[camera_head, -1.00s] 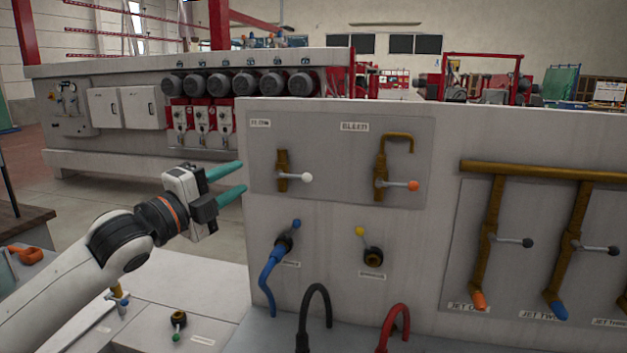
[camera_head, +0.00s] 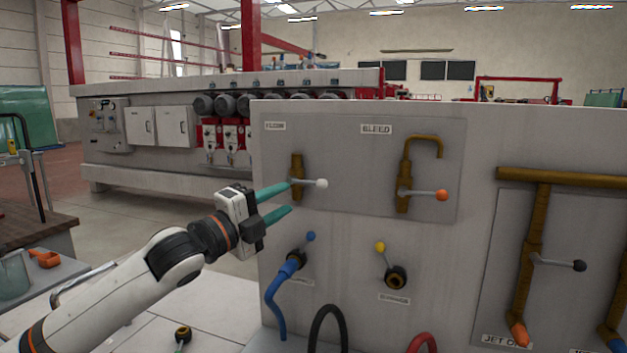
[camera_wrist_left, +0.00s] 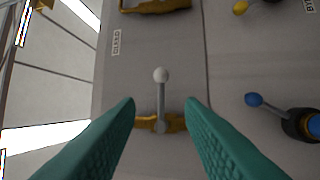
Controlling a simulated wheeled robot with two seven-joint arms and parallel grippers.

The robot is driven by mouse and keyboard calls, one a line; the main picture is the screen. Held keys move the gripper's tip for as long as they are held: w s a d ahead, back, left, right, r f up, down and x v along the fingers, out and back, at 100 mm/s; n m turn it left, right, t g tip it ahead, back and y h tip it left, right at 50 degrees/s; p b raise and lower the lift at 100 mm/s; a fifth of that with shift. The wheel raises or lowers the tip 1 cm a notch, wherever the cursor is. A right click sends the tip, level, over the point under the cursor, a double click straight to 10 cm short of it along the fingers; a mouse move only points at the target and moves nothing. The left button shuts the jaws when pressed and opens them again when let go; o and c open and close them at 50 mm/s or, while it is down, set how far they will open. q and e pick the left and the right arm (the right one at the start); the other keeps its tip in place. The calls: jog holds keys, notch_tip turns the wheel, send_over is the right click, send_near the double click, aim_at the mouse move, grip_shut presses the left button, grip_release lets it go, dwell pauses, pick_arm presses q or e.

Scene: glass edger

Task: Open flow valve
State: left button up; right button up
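The flow valve is a brass pipe (camera_head: 297,170) under a FLOW label (camera_head: 275,126) on the panel's upper left. Its lever (camera_head: 309,183) sticks out to the right and ends in a white knob (camera_head: 321,183). My left gripper (camera_head: 288,198) has teal fingers spread apart at the valve's left side, near the lever. In the left wrist view the white knob (camera_wrist_left: 161,74) and lever (camera_wrist_left: 161,98) lie between the open fingers (camera_wrist_left: 160,108), touching neither as far as I can see. My right gripper is not in view.
To the right is the BLEED valve with an orange-tipped lever (camera_head: 441,195). Below are a blue-knobbed valve with a blue hose (camera_head: 275,300) and a yellow-knobbed valve (camera_head: 394,276). Jet valves (camera_head: 545,262) stand farther right. Open floor lies left of the panel.

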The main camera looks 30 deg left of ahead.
aim_at(313, 184)
pick_arm(q)
jog(key=p+x, duration=0.4)
jog(key=x, duration=0.4)
jog(key=shift+w+r+p, duration=0.15)
jog(key=shift+w+p, duration=0.15)
jog(key=shift+p, duration=0.05)
jog(key=shift+w+d, duration=0.2)
jog(key=shift+w, duration=0.35)
grip_shut()
jog(key=shift+a, duration=0.1)
